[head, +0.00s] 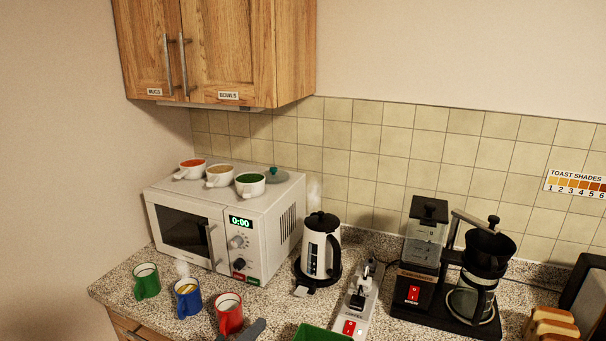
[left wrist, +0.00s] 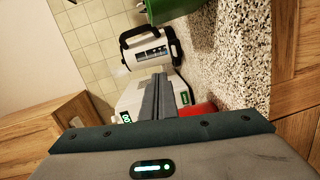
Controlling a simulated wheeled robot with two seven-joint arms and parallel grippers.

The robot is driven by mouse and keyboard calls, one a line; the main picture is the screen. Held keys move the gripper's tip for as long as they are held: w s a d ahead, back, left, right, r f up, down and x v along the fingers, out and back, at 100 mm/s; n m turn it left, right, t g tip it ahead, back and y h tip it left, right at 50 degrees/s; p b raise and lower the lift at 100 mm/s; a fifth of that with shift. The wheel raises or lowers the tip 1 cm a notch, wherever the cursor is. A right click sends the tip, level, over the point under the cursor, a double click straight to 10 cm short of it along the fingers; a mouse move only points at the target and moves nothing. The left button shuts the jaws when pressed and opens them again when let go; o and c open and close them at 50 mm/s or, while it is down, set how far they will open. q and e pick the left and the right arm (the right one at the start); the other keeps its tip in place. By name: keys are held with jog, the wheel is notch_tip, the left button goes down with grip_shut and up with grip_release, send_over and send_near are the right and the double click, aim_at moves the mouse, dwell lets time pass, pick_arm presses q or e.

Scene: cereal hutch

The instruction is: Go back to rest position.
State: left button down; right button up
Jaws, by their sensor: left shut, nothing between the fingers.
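My left gripper (head: 257,327) shows at the bottom edge of the head view, just right of the red mug (head: 229,314). Its fingers (left wrist: 161,97) are together in the left wrist view, with nothing between them. Whether it touches the red mug cannot be told. A green mug (head: 146,281) and a blue mug (head: 187,299) stand to the left of the red one on the speckled counter (head: 272,299). My right gripper is not in view.
A microwave (head: 228,231) carries several pots or bowls. Right of it stand a kettle (head: 319,250), a power strip (head: 357,307), a coffee maker (head: 455,275) and bread (head: 552,323). A green container (head: 318,334) is cut off below. Cabinets (head: 216,50) hang above.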

pick_arm(q)
jog(key=s+f+m+g+y, duration=0.2)
jog(key=s+f+m+g, duration=0.25)
jog(key=s+f, duration=0.6)
jog(key=s+a+f+m+g+y, duration=0.1)
jog(key=s+a+m+g+y, duration=0.2)
jog(key=s, duration=0.7)
jog(key=s+a+f+m+g+y, duration=0.1)
jog(key=s+a+f+m, duration=0.15)
jog(key=s+a, duration=0.45)
jog(key=s+a+f+m+g+y, duration=0.1)
jog(key=s+m+g+y, duration=0.15)
jog(key=s, duration=0.95)
notch_tip(320, 180, down, 30)
jog(key=g+b, duration=0.1)
jog(key=b, duration=0.3)
jog(key=s+a+f+g+b, duration=0.1)
jog(key=s+f+b, duration=0.1)
jog(key=s+f, duration=0.7)
jog(key=s+a+f+b, duration=0.1)
jog(key=s+a+f, duration=0.1)
jog(key=s+f, duration=0.8)
notch_tip(320, 180, down, 4)
jog(key=shift+s+a+f+m+g+b, duration=0.15)
jog(key=shift+f+m+g+b, duration=0.1)
jog(key=shift+m+g+b, duration=0.15)
